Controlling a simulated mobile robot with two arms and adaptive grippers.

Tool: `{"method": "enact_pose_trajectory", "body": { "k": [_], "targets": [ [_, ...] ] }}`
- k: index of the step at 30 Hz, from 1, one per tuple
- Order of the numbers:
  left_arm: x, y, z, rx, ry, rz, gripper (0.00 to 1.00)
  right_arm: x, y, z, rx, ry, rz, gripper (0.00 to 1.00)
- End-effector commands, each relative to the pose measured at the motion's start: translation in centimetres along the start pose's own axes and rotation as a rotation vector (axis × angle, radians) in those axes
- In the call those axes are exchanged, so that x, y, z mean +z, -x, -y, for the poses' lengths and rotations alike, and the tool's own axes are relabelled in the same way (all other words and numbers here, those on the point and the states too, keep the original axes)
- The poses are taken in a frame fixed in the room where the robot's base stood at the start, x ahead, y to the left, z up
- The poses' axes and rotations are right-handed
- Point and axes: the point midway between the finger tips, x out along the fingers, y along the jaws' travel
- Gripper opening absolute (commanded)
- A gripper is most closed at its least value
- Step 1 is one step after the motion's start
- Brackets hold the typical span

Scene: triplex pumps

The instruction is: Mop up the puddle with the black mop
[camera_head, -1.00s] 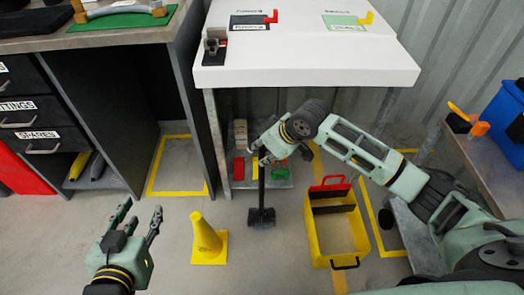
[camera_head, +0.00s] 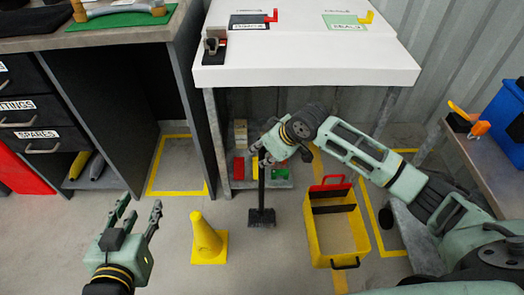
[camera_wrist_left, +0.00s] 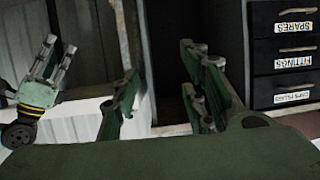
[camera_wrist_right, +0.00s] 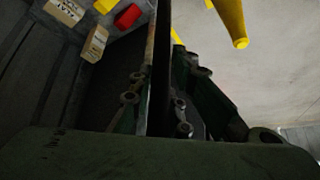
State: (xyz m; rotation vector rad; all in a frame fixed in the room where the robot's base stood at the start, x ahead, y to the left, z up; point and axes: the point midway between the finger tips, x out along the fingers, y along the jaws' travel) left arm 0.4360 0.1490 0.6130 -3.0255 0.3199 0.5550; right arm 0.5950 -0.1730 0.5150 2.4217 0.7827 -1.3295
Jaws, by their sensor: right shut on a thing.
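The black mop (camera_head: 261,190) stands about upright in the head view, its dark head (camera_head: 261,218) low near the floor, just right of the yellow cone. My right gripper (camera_head: 262,155) is shut on the upper part of its handle. The handle also runs between the fingers in the right wrist view (camera_wrist_right: 162,60). I cannot tell whether the mop head touches the floor. My left gripper (camera_head: 138,218) is open and empty, left of the cone. It also shows open in the left wrist view (camera_wrist_left: 165,85). I cannot make out a puddle in any view.
A yellow cone (camera_head: 207,240) stands between my left gripper and the mop. A yellow bucket (camera_head: 338,235) with a red part stands to the right. A white table (camera_head: 300,72) is above and behind the mop, with boxes on a low shelf beneath. A drawer bench (camera_head: 90,42) is at left.

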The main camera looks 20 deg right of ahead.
Motion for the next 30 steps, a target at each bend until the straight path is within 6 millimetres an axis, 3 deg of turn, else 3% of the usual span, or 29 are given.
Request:
{"method": "enact_pose_trajectory", "body": {
  "k": [30],
  "targets": [
    [-3.1, -0.2, -0.4, 0.009, 0.001, -0.146, 0.40, 1.3, -2.2, 0.0, 0.000, 0.001, -0.003, 0.00]
  ]
}}
